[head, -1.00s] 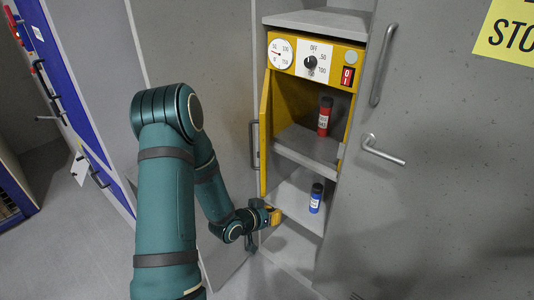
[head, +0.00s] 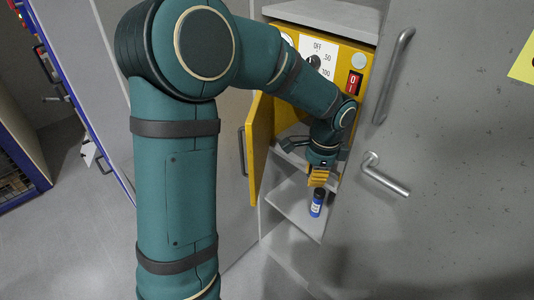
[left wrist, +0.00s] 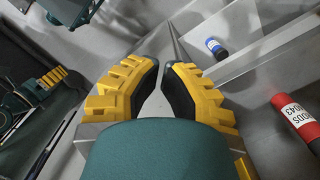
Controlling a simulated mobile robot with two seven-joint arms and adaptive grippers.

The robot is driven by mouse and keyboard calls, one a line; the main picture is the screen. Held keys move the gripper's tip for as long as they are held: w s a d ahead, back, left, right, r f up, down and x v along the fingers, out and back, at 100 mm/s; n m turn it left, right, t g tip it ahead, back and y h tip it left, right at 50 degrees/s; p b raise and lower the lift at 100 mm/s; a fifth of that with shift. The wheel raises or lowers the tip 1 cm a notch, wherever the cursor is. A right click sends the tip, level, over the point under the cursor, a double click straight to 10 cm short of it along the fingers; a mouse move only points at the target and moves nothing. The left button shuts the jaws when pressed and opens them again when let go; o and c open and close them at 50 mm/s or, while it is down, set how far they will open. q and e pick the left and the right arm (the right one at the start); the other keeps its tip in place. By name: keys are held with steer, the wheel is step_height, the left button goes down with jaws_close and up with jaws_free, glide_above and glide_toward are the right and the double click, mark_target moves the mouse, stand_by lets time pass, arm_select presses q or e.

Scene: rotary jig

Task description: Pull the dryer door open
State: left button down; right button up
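The dryer's yellow door (head: 258,150) stands open at the left of the cabinet opening, its face seen at a slant. A dark bar handle (head: 242,150) is just left of it; I cannot tell whether it belongs to this door. My left gripper (head: 318,178) is in front of the opening, right of the door and apart from it, above a blue bottle. In the left wrist view its yellow fingers (left wrist: 163,68) are apart with nothing between them. A yellow ridged part, seemingly my right gripper (left wrist: 51,78), shows small at the left of that view.
The blue bottle (head: 316,202) stands on the lower shelf; it also shows in the wrist view (left wrist: 215,46). A red bottle (left wrist: 298,121) is hidden in the head view. A grey door with a lever handle (head: 385,174) is at the right.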

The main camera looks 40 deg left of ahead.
arm_select(q)
steer(key=s+a+r+m+y, duration=0.1)
steer(key=a+r, duration=0.2)
steer(key=r, duration=0.3)
steer(key=s+a+r+y, duration=0.1)
steer(key=a+r, duration=0.2)
steer(key=r, duration=0.2)
steer(key=s+a+f+b, duration=0.2)
steer(key=s+a+f, duration=0.2)
steer(key=f, duration=0.5)
steer(key=shift+a+g, duration=0.4)
steer(key=shift+a, duration=0.4)
steer(key=shift+a, duration=0.1)
steer(key=s+a+m+p, duration=0.1)
steer(key=s+a+m, duration=0.2)
steer(key=a, duration=0.9)
steer(key=s, duration=0.3)
steer(key=shift+a+m+t+p, duration=0.25)
steer(key=shift+m+t+p, duration=0.05)
steer(key=shift+t+p, duration=0.1)
steer(key=shift+w, duration=0.1)
